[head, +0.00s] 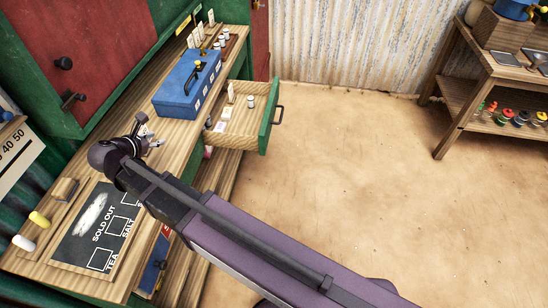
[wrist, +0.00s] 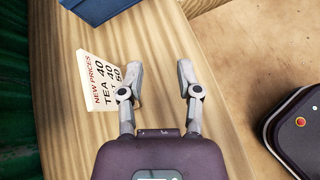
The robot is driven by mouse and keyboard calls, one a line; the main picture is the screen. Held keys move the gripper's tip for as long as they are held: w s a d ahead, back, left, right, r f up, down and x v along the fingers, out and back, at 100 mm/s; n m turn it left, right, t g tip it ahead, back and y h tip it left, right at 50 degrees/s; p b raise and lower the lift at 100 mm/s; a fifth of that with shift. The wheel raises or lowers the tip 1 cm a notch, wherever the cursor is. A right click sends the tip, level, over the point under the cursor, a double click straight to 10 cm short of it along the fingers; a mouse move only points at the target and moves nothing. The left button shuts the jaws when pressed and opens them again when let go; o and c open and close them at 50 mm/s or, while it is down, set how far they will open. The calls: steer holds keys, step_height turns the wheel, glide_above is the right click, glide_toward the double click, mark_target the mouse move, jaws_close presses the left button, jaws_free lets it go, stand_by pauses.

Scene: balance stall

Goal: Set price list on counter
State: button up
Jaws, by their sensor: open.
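The price list is a white card (wrist: 98,80) headed "NEW PRICES", with a tea line and numbers. In the wrist view it appears to lie flat on the wooden counter (wrist: 58,45), left of my gripper (wrist: 161,68). My gripper is open with nothing between its fingers. Its left finger overlaps the card's right edge in the picture; I cannot tell whether they touch. In the head view my gripper (head: 153,135) is low over the counter (head: 178,133), in front of the blue box. The card is not clearly visible there.
A blue box (head: 182,92) stands on the counter beyond my gripper. An open drawer (head: 240,134) with small items sticks out to the right. A chalkboard (head: 92,235) reading "SOLD OUT" lies at the near end. The floor (head: 340,150) right of the counter is clear.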

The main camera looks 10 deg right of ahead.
steer(key=s+d+f+m+g+y, duration=0.2)
steer(key=d+m, duration=0.6)
steer(key=d, duration=0.4)
steer(key=s+d+f+m+g+y, duration=0.2)
steer(key=s+d+f+m+g, duration=0.1)
steer(key=d+m, duration=0.6)
steer(key=s+d+f+m+g+y, duration=0.1)
steer(key=s+d+f+m+g, duration=0.2)
steer(key=d+m, duration=0.6)
steer(key=s+d+g, duration=0.1)
steer(key=d, duration=0.6)
steer(key=shift+s+d+f+g+y, duration=0.2)
steer(key=shift+f+g+y, duration=0.05)
steer(key=shift+g+y, duration=0.15)
